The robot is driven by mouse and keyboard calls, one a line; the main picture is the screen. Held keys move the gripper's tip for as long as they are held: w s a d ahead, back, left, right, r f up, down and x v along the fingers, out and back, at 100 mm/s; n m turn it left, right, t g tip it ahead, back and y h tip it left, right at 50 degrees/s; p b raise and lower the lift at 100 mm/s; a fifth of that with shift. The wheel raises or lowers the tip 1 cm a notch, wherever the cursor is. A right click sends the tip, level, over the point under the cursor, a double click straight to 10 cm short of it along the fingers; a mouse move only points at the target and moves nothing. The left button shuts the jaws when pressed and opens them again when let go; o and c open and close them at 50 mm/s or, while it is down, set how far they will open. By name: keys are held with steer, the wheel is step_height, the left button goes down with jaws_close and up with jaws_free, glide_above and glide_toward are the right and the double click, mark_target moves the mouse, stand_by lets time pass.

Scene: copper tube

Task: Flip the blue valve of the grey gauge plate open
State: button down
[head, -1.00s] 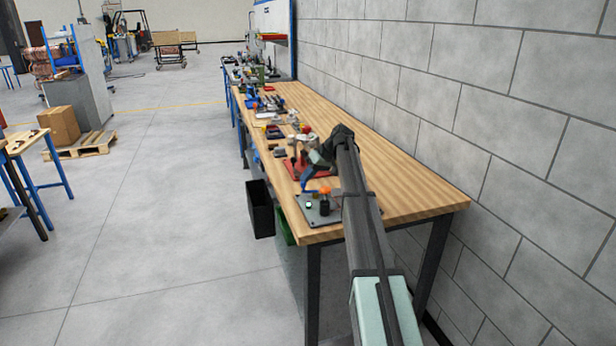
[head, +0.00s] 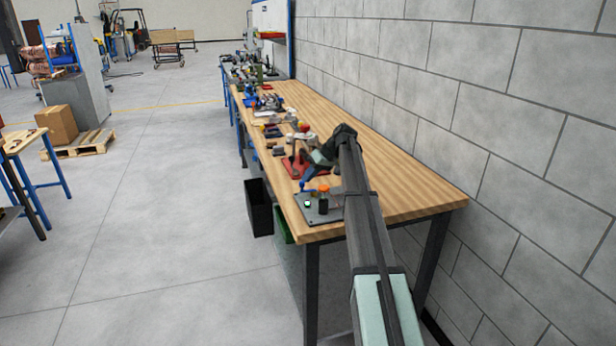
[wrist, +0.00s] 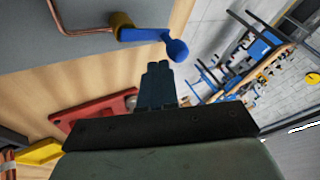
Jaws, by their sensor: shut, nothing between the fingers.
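The grey gauge plate (head: 330,212) lies at the near end of the wooden bench in the head view. In the wrist view the plate (wrist: 35,45) fills the upper left. The blue valve handle (wrist: 158,36) sticks out sideways from a brass valve body (wrist: 122,26), and its rounded end reaches past the plate's edge. A thin copper tube (wrist: 68,30) runs to the valve. My gripper (wrist: 159,68) is shut and empty, its fingertips just below the handle in the wrist view, with a small visible gap. In the head view the handle (head: 306,186) is small.
A red base (wrist: 92,116) lies beside the plate; it also shows in the head view (head: 293,171). A yellow piece (wrist: 40,152) is at lower left of the wrist view. Several small items line the bench's left side; its right side is clear.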

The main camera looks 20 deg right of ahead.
steer(key=shift+w, duration=0.1)
steer(key=shift+w+d, duration=0.25)
steer(key=shift+w, duration=0.2)
steer(key=w, duration=0.1)
steer(key=w+d, duration=0.1)
steer(key=w, duration=0.1)
steer(key=shift+w+d, duration=0.15)
steer(key=shift+d, duration=0.1)
steer(key=w+d+r, duration=0.2)
steer(key=d+r, duration=0.3)
steer(key=r, duration=0.3)
